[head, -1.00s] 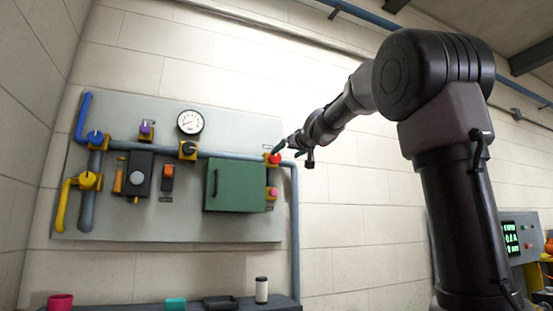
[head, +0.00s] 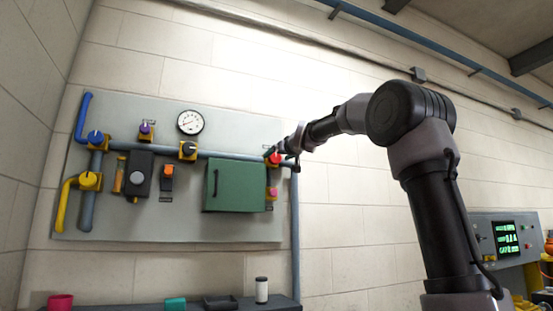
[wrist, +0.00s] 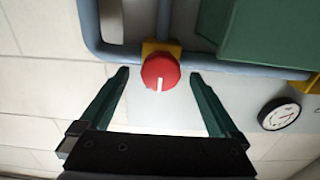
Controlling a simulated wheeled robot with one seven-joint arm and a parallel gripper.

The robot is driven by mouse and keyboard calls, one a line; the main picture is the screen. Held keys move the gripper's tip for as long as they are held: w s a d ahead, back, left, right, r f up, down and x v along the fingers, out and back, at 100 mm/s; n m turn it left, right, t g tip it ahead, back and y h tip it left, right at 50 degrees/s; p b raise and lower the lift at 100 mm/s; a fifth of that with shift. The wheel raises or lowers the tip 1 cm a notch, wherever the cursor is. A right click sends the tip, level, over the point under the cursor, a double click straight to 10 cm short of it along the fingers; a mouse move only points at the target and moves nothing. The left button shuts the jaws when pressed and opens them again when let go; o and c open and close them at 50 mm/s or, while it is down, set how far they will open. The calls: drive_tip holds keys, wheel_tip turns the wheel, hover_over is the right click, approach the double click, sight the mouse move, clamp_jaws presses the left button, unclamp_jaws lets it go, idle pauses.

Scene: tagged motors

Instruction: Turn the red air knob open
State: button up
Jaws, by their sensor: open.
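The red air knob (wrist: 160,72) sits on a yellow base on the grey-blue pipe and carries a white mark. In the wrist view the mark points toward my gripper's palm, in line with the gripper and across the pipe's run. My gripper (wrist: 159,78) is open, with one dark green finger on each side of the knob and a gap to it on both sides. I cannot tell whether the fingertips reach the knob's depth. In the head view the red knob (head: 274,158) shows at the panel's right, with my gripper (head: 268,152) right at it, partly hiding it.
The green cabinet (head: 236,186) stands out just left of and below the knob. A pink knob (head: 272,193) is below it. Blue, purple, black and yellow knobs and a gauge (head: 190,122) fill the panel's left. A shelf (head: 150,307) with small items runs below.

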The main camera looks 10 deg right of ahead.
drive_tip(key=shift+x, duration=0.85)
drive_tip(key=c, duration=1.4)
drive_tip(key=shift+o, duration=0.2)
